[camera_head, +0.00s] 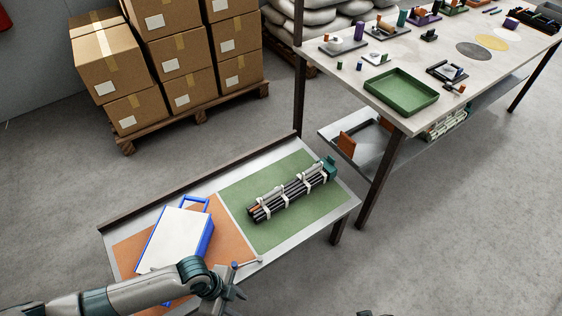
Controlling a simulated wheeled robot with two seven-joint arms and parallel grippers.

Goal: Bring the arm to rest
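My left arm comes in from the lower left. Its gripper (238,279) is over the front edge of the low table, beside the blue and white case (176,238). The picture does not show clearly whether its fingers are open or shut. The case lies on the orange mat (232,246), and my arm hides its near part. A bundle of dark rods (290,191) in white holders lies on the green mat (262,232), apart from the gripper. My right gripper cannot be made out; only a small dark piece shows at the bottom edge.
A tall workbench (471,97) with a green tray (401,92) and several small parts stands at the right. Stacked cardboard boxes (180,57) on a pallet stand at the back left. A dark rail (200,182) edges the low table. The floor at lower right is clear.

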